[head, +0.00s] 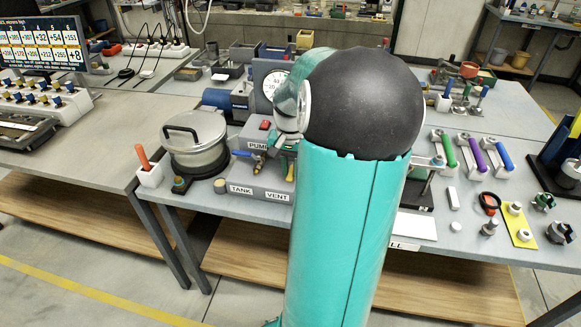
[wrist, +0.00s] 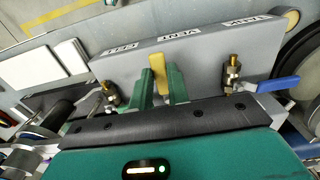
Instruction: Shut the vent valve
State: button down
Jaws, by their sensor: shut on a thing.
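The vent valve's yellow lever (wrist: 157,63) shows in the wrist view, in front of the middle label of the grey valve block (wrist: 205,53). In the head view the yellow lever (head: 290,172) stands above the VENT label, partly behind my arm. My gripper (wrist: 161,82) has its two green fingers shut on the yellow lever. The lever's end sticks out past the fingers toward the label. The vent valve's body is hidden behind the gripper. In the head view the fingers are mostly hidden by my own arm.
The tank valve's blue lever (wrist: 277,84) is just right of my gripper in the wrist view. Another brass valve (wrist: 112,94) is close on the left. A lidded metal pot (head: 195,142) and an orange-handled tool (head: 143,158) stand left of the block in the head view.

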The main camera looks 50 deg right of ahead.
jog(key=shift+w, duration=0.15)
jog(key=shift+w+a+m, duration=0.15)
jog(key=shift+w+m, duration=0.15)
jog(key=shift+m, duration=0.35)
jog(key=shift+w+a+m, duration=0.1)
jog(key=shift+w+m, duration=0.15)
jog(key=shift+m, duration=0.4)
jog(key=w+m, duration=0.1)
jog(key=m, duration=0.1)
jog(key=shift+w+m, duration=0.2)
jog(key=shift+m, duration=0.1)
jog(key=m, duration=0.1)
jog(key=w+m, duration=0.1)
jog(key=m, duration=0.1)
jog(key=w+m, duration=0.1)
jog(key=shift+d+m, duration=0.3)
jog(key=w+m, duration=0.1)
jog(key=m, duration=0.1)
jog(key=w+d+m, duration=0.1)
jog(key=m, duration=0.1)
jog(key=shift+d, duration=0.2)
jog(key=shift+w+d+m, duration=0.2)
jog(key=shift+d+m, duration=0.2)
jog(key=shift+m, duration=0.65)
jog(key=shift+w+d+m, duration=0.2)
jog(key=shift+d+m, duration=0.15)
jog(key=shift+m, duration=0.7)
jog(key=shift+d, duration=0.1)
